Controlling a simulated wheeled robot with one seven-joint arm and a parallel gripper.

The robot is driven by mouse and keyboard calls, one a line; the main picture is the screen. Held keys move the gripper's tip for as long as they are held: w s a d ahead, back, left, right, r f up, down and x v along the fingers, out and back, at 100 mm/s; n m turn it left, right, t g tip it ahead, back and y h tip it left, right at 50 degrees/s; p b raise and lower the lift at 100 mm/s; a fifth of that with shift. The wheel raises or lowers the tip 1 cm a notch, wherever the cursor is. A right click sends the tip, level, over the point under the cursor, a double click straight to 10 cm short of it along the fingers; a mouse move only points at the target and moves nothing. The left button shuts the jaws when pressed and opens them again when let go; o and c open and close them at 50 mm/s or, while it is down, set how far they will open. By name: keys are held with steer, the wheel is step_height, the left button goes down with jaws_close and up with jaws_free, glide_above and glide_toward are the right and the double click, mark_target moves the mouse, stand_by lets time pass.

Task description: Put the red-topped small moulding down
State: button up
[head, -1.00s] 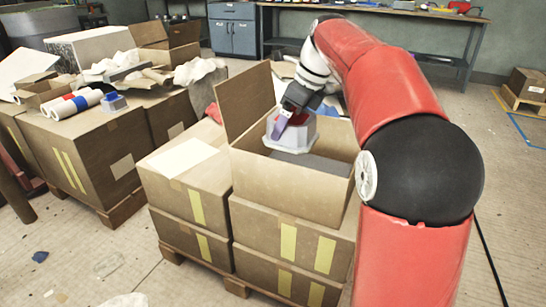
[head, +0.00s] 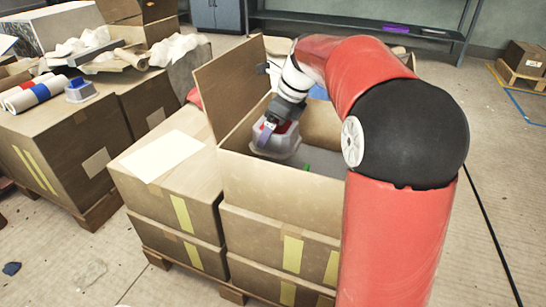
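The red-topped small moulding (head: 277,146) is a pale grey, faceted piece with a little red showing at its top. It is inside the open cardboard box (head: 285,183), near the back left corner. My gripper (head: 268,133) reaches down over it, with a purple-blue finger against its near side, and appears shut on it. The far finger is hidden. I cannot tell whether the moulding touches the grey surface (head: 325,160) inside the box.
A raised flap (head: 232,85) stands at the box's left. A small green thing (head: 307,169) lies inside, right of the moulding. A blue-topped moulding (head: 80,91) and rolls (head: 38,92) sit on cartons at left. A closed carton with white paper (head: 162,156) adjoins the box.

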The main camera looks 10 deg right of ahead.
mark_target(287, 126)
step_height(287, 126, down, 8)
steer(key=shift+b, duration=0.7)
steer(key=shift+r, duration=0.1)
steer(key=o, duration=0.9)
steer(key=shift+c, duration=0.2)
steer(key=p+v, duration=0.2)
steer(key=v, duration=0.9)
steer(key=shift+d+r, duration=0.1)
steer(key=shift+r, duration=0.1)
steer(key=shift+s+r, duration=0.15)
steer(key=shift+r, duration=0.1)
